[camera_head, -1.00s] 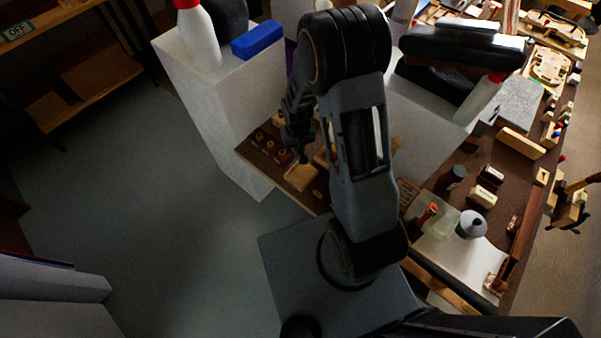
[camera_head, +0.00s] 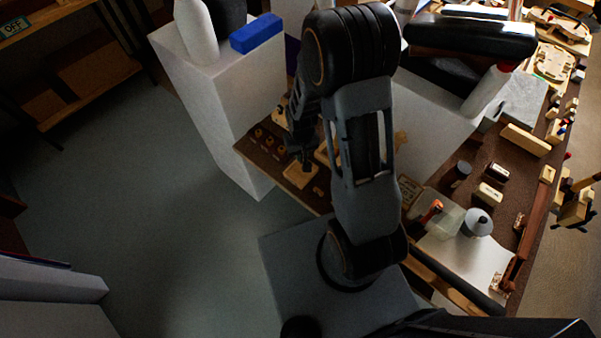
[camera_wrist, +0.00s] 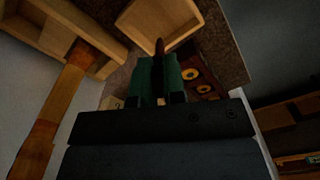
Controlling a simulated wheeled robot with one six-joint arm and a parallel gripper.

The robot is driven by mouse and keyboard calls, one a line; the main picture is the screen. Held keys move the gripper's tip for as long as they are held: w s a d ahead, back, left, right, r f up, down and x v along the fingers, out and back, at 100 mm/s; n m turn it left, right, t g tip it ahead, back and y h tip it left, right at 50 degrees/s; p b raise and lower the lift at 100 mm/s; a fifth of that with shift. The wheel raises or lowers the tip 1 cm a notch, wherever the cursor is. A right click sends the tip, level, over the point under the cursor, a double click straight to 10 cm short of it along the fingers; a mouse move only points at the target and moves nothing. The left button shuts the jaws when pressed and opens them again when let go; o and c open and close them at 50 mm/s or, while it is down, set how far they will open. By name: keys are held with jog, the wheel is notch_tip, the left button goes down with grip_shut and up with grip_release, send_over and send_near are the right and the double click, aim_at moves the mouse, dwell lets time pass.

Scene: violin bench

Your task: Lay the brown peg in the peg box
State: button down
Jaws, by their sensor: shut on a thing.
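My gripper (camera_wrist: 158,85) has green fingers and is shut on the dark brown peg (camera_wrist: 159,48), which sticks out past the fingertips. A shallow, light wooden tray, which looks like the peg box (camera_wrist: 126,25), lies just beyond the fingertips. The peg's tip overlaps the tray's near side in the wrist view; I cannot tell its height above it. In the head view my gripper (camera_head: 304,163) points down over the peg box (camera_head: 298,180), and the peg is too small to make out there.
A dark brown block with yellow-ringed holes (camera_wrist: 204,88) stands right beside the fingers. A divided wooden box (camera_wrist: 62,12) and a wooden handle-like piece (camera_wrist: 50,115) lie to the left. In the head view a white pedestal (camera_head: 215,120) bears a blue block (camera_head: 257,33).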

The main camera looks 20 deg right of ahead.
jog(key=shift+f, duration=0.2)
jog(key=shift+f+b, duration=0.7)
jog(key=shift+b, duration=0.1)
jog(key=shift+f+b, duration=2.2)
jog(key=shift+f, duration=0.3)
dwell(1.2)
jog(key=c, duration=1.1)
grip_release()
jog(key=shift+r, duration=0.1)
